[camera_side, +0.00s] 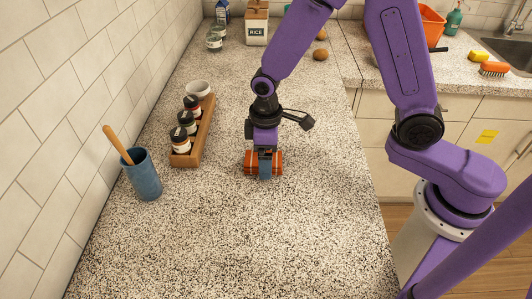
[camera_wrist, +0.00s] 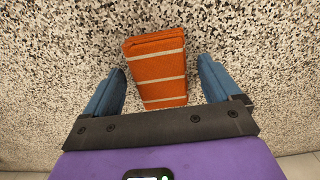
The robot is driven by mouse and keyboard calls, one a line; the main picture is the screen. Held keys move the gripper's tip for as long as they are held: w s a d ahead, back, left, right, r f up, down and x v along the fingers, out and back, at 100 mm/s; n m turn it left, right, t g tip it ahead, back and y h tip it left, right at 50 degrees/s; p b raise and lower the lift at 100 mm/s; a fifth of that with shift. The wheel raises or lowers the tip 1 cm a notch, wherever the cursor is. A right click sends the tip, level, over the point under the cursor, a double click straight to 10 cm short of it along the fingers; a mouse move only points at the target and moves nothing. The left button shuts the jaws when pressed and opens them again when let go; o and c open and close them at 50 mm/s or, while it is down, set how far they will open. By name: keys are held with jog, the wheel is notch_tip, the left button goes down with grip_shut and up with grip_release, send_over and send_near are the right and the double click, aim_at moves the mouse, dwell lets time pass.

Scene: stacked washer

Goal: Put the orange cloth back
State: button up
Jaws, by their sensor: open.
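The orange cloth (camera_wrist: 155,68) is folded into a flat block with pale stripes and lies on the speckled counter. In the wrist view it sits between the two blue fingers of my gripper (camera_wrist: 161,88), with a gap on each side. In the side view the orange cloth (camera_side: 249,163) shows on both sides of my gripper (camera_side: 265,168), which is directly over it and low. My gripper is open. The middle of the cloth is hidden behind the near finger in the side view.
A wooden rack (camera_side: 196,140) with several jars and a white bowl (camera_side: 198,88) stands to the left. A blue cup (camera_side: 144,177) with a wooden-handled tool is further left. A rice box (camera_side: 257,24) stands at the back. The front counter (camera_side: 240,245) is clear.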

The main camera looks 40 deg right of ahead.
notch_tip(320, 180, up, 12)
jog(key=s+d+n, duration=0.1)
jog(key=s+d, duration=0.4)
jog(key=s, duration=0.6)
jog(key=s+d+n, duration=0.2)
jog(key=s+d, duration=0.4)
jog(key=s, duration=0.4)
jog(key=shift+s+d+r+n, duration=0.15)
jog(key=shift+s+n, duration=0.15)
jog(key=shift+s, duration=0.05)
dwell(1.0)
